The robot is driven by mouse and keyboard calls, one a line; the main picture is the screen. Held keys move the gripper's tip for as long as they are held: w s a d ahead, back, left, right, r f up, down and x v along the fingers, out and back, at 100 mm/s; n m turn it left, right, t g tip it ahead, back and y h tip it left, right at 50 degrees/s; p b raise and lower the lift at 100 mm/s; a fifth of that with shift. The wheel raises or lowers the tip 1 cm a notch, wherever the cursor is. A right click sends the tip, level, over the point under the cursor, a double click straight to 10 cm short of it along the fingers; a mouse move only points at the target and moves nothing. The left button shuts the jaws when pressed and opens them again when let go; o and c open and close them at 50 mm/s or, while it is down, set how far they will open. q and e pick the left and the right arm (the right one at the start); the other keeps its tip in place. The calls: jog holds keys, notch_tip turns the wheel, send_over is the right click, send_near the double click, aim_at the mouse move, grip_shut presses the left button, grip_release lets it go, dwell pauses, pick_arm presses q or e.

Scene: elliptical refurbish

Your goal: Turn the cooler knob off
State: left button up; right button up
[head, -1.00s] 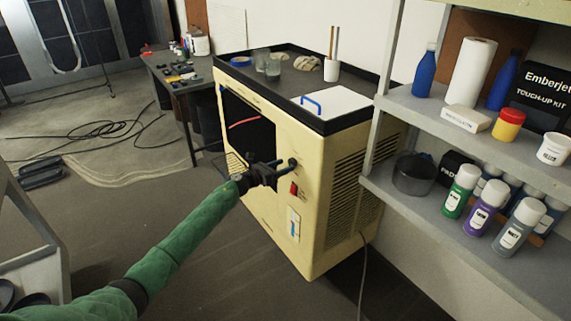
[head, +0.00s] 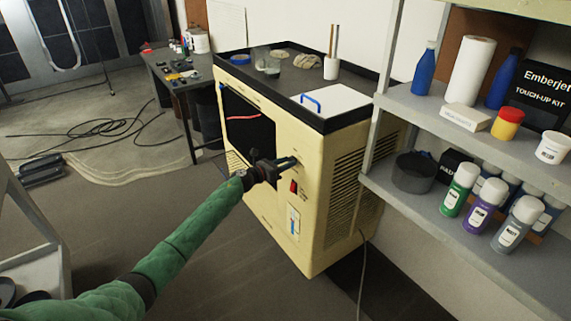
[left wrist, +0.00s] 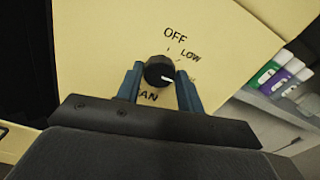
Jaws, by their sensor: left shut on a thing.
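The cooler (head: 330,190) is a cream cabinet with a black top, standing in the middle of the head view. Its dark round knob (left wrist: 158,70) shows in the left wrist view, with OFF and LOW printed above and right of it and a partly hidden label ending in AN below. The knob's white mark points right, below LOW and away from OFF. My left gripper (head: 284,163) is at the cooler's front; in the left wrist view its blue fingers (left wrist: 159,82) are shut on the knob from both sides. My right gripper is out of view.
A red switch (head: 293,187) sits below the knob on the cooler front. A dark opening with a red tube (head: 243,117) is left of it. A shelf with spray cans (head: 460,190) stands close on the right. Open floor lies to the left.

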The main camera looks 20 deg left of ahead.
pick_arm(q)
jog(key=shift+n, duration=0.3)
jog(key=n+p, duration=0.1)
jog(key=n, duration=0.6)
jog(key=shift+a, duration=0.15)
jog(key=n+p, duration=0.2)
jog(key=n, duration=0.6)
jog(key=shift+w+f+n+p, duration=0.1)
jog(key=shift+n+p, duration=0.25)
jog(key=shift+n, duration=0.05)
jog(key=shift+f+n, duration=0.1)
jog(key=shift+n, duration=0.7)
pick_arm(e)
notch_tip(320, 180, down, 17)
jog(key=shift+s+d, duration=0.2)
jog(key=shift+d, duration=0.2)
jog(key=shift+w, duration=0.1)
